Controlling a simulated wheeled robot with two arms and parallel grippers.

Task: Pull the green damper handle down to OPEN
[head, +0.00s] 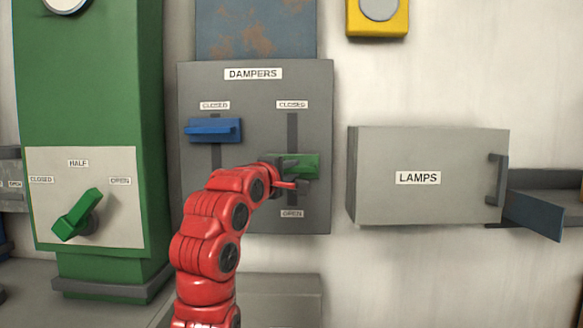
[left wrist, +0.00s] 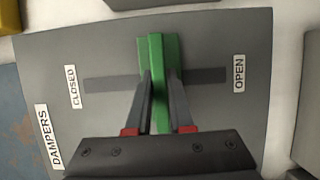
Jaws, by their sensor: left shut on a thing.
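The green damper handle (head: 305,166) sits on the right slot of the grey DAMPERS panel (head: 255,150), about midway between the CLOSED label (head: 292,104) and the OPEN label (head: 292,213). My left gripper (head: 286,174) reaches it from below left and hides part of it. In the left wrist view the two fingers of my left gripper (left wrist: 160,115) are on either side of the green handle (left wrist: 158,60), shut on it. The slot shows on both sides of the handle there. My right gripper is not in view.
A blue damper handle (head: 214,130) sits high on the left slot, near its CLOSED label. A grey LAMPS box (head: 425,178) stands out to the right. A green cabinet (head: 95,110) with a green lever (head: 77,214) stands at the left. Bare wall lies between panel and LAMPS box.

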